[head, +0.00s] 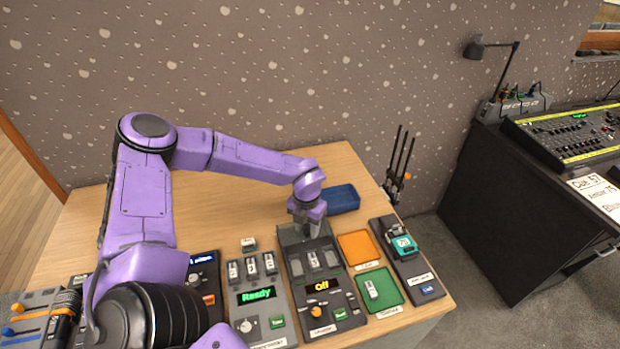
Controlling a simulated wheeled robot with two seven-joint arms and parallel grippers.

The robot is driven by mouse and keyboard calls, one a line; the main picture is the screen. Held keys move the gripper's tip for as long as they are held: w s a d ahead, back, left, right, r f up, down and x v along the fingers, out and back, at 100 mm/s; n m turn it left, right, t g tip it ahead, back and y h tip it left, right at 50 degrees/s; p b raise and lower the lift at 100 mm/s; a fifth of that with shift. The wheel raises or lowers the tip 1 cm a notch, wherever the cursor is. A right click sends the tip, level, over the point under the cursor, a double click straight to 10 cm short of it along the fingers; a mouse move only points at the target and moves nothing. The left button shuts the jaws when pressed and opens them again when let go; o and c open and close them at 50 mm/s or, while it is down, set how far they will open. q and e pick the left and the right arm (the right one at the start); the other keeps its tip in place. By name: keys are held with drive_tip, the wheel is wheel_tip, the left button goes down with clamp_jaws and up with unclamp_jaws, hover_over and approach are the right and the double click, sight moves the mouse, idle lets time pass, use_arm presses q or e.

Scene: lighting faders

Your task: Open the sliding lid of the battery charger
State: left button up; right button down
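The battery charger appears to be the dark unit (345,322) right of centre on the table, with an orange "Off" display, an orange knob and a green button. Light grey pieces show in its slots behind the display. A grey panel (287,236) at its back end looks like the sliding lid. How far the lid is open is too small to tell. My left gripper (308,222) points down at the charger's back end, over or touching this panel. Its fingers are small and partly hidden, so their opening is unclear. My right gripper is not in view.
A neighbouring unit (245,325) shows "Ready". A blue tray (342,199) stands behind the charger; orange (358,247) and green (390,290) trays and a unit with a teal device (404,245) stand right. My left arm covers the table's left; the back middle is clear.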

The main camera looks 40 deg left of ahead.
sight(307, 230)
use_arm(q)
drive_tip(key=shift+s, duration=0.1)
wheel_tip(307, 230, up, 10)
drive_tip(key=shift+r+b, duration=0.25)
drive_tip(key=shift+b, duration=0.2)
idle(0.4)
